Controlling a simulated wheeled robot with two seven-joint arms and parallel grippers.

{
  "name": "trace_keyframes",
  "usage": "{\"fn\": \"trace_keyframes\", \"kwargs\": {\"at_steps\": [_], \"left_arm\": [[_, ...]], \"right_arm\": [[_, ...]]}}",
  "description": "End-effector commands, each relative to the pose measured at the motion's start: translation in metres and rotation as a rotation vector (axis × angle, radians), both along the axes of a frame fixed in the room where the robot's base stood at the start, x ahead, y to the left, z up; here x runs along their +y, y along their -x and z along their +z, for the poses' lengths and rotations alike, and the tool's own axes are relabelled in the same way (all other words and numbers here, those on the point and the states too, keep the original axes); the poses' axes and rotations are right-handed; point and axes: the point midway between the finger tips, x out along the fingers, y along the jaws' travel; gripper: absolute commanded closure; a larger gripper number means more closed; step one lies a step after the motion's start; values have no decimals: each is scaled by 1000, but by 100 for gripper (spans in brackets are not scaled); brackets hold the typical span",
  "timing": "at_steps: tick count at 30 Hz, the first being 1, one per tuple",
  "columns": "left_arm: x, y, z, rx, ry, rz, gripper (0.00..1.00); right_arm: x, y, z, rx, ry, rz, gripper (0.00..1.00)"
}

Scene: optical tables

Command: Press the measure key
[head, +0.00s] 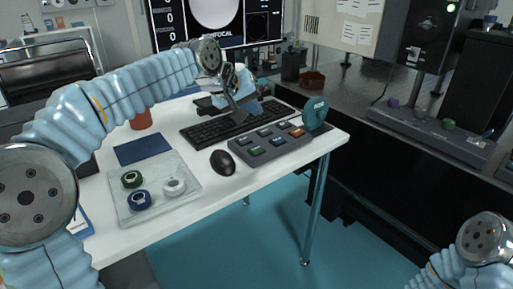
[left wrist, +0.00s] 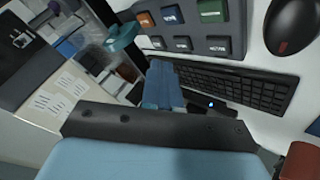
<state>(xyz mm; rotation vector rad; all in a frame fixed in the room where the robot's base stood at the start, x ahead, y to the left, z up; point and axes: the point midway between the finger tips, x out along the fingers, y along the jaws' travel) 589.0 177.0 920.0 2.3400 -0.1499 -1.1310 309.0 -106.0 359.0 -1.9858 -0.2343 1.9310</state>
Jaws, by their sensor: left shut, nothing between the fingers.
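The grey key panel (head: 270,147) lies on the white desk, with two rows of keys. Its front row has a green key (head: 257,151), a blue key (head: 277,141) and an orange key (head: 297,132); the back row is dark. The panel also shows upside down in the left wrist view (left wrist: 193,30). The key labels are too small for me to tell which is the measure key. My left gripper (head: 241,119) is shut and empty, above the keyboard behind the panel, apart from the keys. My right gripper is out of view.
A black keyboard (head: 207,128) lies behind the panel and a black mouse (head: 223,162) to its left. A teal tape dispenser (head: 315,113) stands at the panel's right end. A clear tray (head: 125,207) with tape rolls is at the front left.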

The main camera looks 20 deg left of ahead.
Motion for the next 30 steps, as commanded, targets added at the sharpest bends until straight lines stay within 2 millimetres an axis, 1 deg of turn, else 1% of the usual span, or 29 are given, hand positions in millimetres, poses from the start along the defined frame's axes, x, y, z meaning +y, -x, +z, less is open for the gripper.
{"fn": "trace_keyframes", "kwargs": {"at_steps": [5,7,9,15,21,30], "left_arm": [[0,1,-22,2,0,0,100],[0,1,-39,1,1,0,100],[0,0,-49,1,1,0,100],[0,0,-71,0,1,1,100],[0,0,-81,2,0,1,100],[0,0,-81,1,1,0,100]], "right_arm": [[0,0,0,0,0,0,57],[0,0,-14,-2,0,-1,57],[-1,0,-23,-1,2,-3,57],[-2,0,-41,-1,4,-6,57],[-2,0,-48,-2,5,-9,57],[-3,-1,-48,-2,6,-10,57]]}}
